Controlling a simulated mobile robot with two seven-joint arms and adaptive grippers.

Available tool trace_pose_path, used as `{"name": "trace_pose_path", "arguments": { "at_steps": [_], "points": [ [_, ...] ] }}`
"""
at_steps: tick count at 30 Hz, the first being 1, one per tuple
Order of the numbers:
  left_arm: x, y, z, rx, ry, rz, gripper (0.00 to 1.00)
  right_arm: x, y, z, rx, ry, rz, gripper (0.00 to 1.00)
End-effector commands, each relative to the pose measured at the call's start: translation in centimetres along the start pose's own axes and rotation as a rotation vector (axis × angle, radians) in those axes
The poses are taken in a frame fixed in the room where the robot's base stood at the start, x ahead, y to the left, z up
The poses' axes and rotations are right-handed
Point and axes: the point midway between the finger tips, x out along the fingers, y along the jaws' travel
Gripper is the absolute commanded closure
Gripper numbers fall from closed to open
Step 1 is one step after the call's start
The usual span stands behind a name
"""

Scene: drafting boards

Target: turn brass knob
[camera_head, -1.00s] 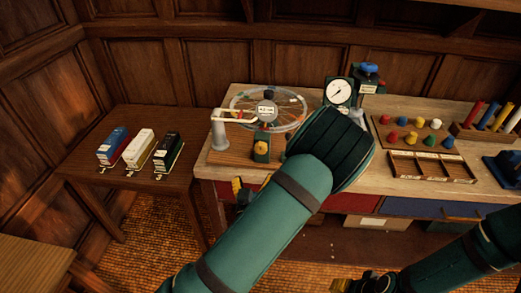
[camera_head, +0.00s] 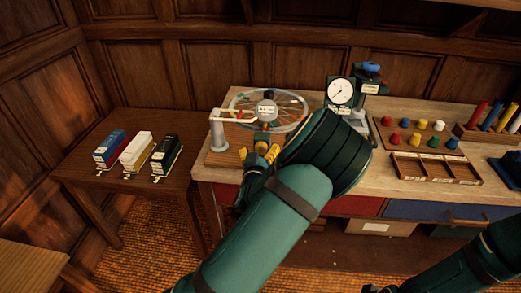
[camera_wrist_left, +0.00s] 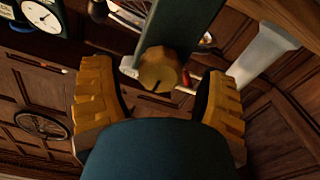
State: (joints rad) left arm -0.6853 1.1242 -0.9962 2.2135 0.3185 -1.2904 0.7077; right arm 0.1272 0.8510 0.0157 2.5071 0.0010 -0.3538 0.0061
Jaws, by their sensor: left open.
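The brass knob (camera_wrist_left: 158,70) sits on the front of a dark green block (camera_wrist_left: 178,30) in the left wrist view, with a dark slot on its face. My left gripper (camera_wrist_left: 160,103) is open, its yellow-padded fingers on either side of the knob, with gaps between pads and knob. In the head view the left gripper (camera_head: 259,158) is at the bench's front edge, before the green block; the knob is hard to tell from the yellow fingers there. A sliver of my right gripper (camera_head: 376,289) shows at the bottom edge, its fingers unclear.
A dial gauge (camera_head: 341,93), coloured pegs (camera_head: 433,140) and a compartment tray (camera_head: 435,168) are to the right.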

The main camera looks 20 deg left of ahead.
Motion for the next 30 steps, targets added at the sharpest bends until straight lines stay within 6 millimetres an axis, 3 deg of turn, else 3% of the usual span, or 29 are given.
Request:
{"name": "trace_pose_path", "arguments": {
  "at_steps": [12,14,18,30],
  "points": [
    [0.78,0.01,0.03,0.000,-0.001,0.000,0.26,0.02,0.01,0.01,0.000,0.000,0.000,0.53],
    [0.77,0.01,0.03,0.000,-0.001,0.000,0.43,0.02,0.01,0.01,0.000,0.000,0.000,0.53],
    [0.77,0.02,0.03,0.000,-0.001,0.000,0.92,0.02,0.01,0.01,0.000,0.000,0.000,0.53],
    [0.79,0.02,0.00,0.018,0.001,0.000,0.94,0.09,0.04,0.03,0.000,-0.001,0.000,0.53]
  ]
}}
